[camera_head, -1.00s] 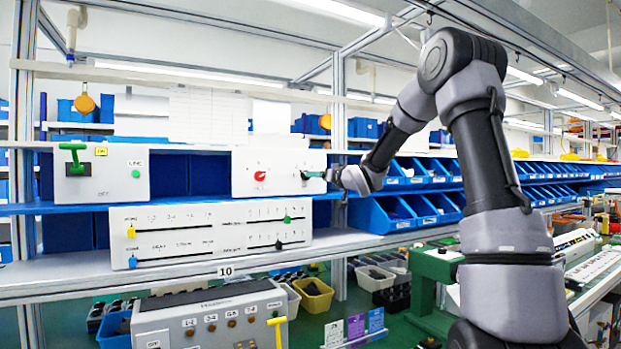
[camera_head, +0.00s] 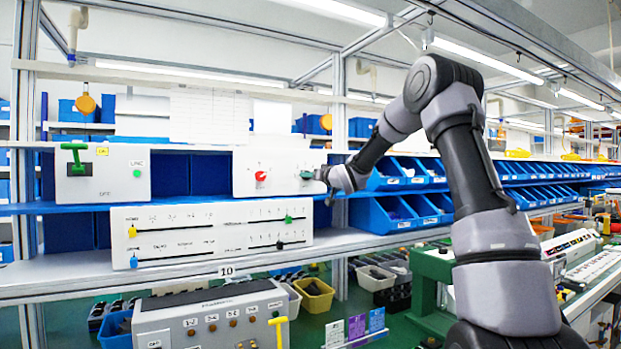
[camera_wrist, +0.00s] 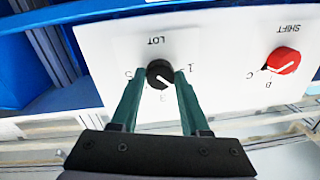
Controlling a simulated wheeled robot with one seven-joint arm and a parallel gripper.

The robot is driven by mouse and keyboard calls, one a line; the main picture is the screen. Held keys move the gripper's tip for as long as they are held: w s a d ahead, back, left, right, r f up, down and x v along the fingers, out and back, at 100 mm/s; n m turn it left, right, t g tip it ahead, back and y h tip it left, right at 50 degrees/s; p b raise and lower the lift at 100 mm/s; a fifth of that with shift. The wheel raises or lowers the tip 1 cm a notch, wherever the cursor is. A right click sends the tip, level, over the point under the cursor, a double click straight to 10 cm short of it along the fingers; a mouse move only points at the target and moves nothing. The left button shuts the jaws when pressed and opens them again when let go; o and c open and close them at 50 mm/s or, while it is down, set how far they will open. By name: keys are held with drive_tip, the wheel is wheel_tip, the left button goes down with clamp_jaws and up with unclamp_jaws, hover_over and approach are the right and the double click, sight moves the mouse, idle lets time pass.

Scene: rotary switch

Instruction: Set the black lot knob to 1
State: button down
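The black LOT knob (camera_wrist: 160,73) is on a white panel and appears upside down in the wrist view. Its white pointer line slants to the lower right, between the marks 3 and 1. My gripper (camera_wrist: 160,74) has two green fingers, one on each side of the knob, with small gaps apparent between fingertips and knob. It is open. In the head view my gripper (camera_head: 306,174) is at the right part of the white panel (camera_head: 280,189), and the black knob is hidden behind it.
A red SHIFT knob (camera_wrist: 283,61) with letter marks sits beside the LOT knob on the same panel; it also shows in the head view (camera_head: 261,176). A slider panel (camera_head: 205,234) stands below. Blue bins (camera_head: 385,213) are to the right.

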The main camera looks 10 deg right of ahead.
drive_tip(key=shift+n, duration=0.3)
drive_tip(key=n, duration=0.4)
drive_tip(key=shift+n, duration=2)
drive_tip(key=shift+c, duration=2)
unclamp_jaws()
drive_tip(key=shift+s+d, duration=0.1)
